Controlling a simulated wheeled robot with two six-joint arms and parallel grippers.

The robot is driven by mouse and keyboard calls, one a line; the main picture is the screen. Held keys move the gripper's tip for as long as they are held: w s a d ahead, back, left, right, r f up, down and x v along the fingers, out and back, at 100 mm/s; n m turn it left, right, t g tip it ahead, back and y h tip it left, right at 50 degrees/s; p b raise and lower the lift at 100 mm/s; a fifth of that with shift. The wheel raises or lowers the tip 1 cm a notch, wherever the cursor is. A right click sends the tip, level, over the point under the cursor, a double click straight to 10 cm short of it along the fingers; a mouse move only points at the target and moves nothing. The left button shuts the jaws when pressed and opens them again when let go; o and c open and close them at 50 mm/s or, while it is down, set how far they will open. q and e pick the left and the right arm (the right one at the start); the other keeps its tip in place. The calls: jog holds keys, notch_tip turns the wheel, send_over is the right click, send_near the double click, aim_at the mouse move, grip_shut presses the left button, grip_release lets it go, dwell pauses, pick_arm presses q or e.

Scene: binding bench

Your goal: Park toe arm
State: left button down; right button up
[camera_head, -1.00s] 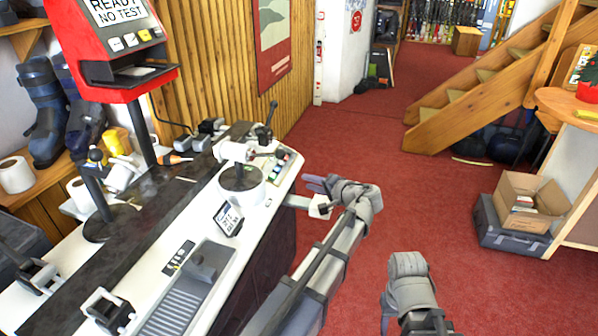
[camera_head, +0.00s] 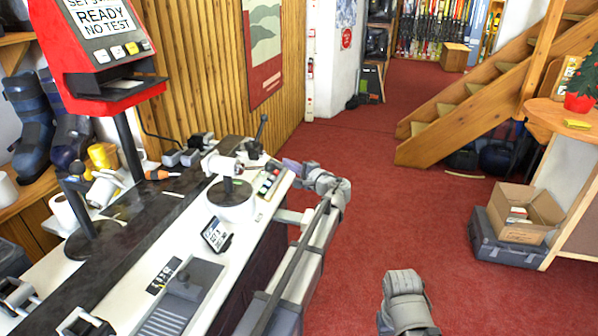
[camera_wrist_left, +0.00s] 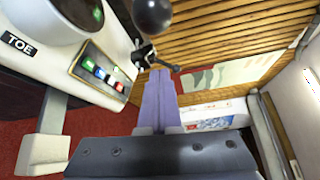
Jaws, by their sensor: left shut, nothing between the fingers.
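The toe arm (camera_wrist_left: 52,115) is a pale bar with a blocky end, sticking out from the bench side below a black TOE label (camera_wrist_left: 19,44) in the left wrist view. In the head view the toe arm (camera_head: 289,216) shows as a short pale piece at the bench's right edge, partly hidden by my left arm. My left gripper (camera_head: 291,166) is shut and empty, beside the row of coloured buttons (camera_head: 269,180). Its purple fingers (camera_wrist_left: 160,98) also show in the left wrist view, apart from the toe arm.
A black ball knob (camera_wrist_left: 153,14) is close above the fingers in the left wrist view. A white round post (camera_head: 230,200) and a small display (camera_head: 216,234) stand on the bench. A red-framed screen (camera_head: 105,45) reads READY NO TEST. Red carpet lies open to the right.

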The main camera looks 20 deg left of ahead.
pick_arm(q)
jog(key=shift+s+a+r+p, duration=0.15)
jog(key=shift+s+a, duration=0.15)
jog(key=shift+s, duration=0.25)
jog(key=shift+s+a+r+p, duration=0.1)
jog(key=shift+s+a, duration=0.2)
jog(key=shift+s, duration=0.3)
jog(key=shift+s+a+r+p, duration=0.15)
jog(key=shift+s+a, duration=0.15)
jog(key=shift+s, duration=0.25)
pick_arm(e)
jog(key=shift+r, duration=0.35)
pick_arm(q)
jog(key=shift+s, duration=0.1)
